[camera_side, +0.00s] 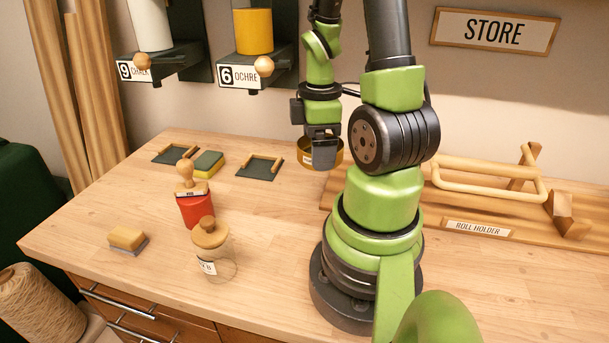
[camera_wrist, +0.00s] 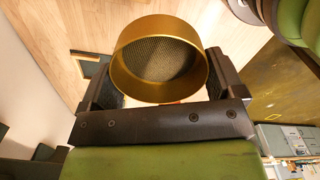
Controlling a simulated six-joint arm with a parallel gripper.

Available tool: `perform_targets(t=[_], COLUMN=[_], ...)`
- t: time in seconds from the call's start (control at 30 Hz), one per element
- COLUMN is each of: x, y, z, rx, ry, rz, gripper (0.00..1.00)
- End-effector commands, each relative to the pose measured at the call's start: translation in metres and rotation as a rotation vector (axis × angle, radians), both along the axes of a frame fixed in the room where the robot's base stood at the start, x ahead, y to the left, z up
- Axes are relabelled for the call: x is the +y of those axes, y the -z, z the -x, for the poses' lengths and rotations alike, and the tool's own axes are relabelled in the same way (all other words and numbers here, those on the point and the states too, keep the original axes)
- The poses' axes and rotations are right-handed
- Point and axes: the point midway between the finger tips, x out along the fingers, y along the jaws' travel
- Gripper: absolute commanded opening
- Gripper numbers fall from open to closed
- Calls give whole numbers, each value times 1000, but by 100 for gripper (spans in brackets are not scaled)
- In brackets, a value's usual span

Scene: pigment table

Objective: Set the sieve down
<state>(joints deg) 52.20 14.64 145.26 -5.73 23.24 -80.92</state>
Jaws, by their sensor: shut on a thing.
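The sieve (camera_side: 304,156) is a round brass ring with a fine mesh across it. In the side view it hangs clear above the back of the wooden table (camera_side: 285,225), left of my arm's base. My gripper (camera_side: 323,152) points down and is shut on the sieve, hiding part of its rim. In the wrist view the sieve (camera_wrist: 162,58) sits between the two dark fingers of my gripper (camera_wrist: 157,80), with its mesh facing the camera.
Two dark pads with wooden bars (camera_side: 259,167) (camera_side: 176,153) and a green-yellow sponge (camera_side: 208,164) lie at the back left. The roll holder (camera_side: 480,228) is right. The middle table is clear.

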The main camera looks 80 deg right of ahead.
Motion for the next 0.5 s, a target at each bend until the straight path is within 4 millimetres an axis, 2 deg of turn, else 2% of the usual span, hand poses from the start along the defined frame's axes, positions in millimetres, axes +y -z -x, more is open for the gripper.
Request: perform_targets(t=[0.1, 0.37, 0.5], x=[-6, -36, -60], y=[-7, 12, 24], z=[13, -16, -32], rx=[-2, 1, 0], ry=[17, 177, 301], rz=[2, -2, -1], gripper=[62, 62, 62])
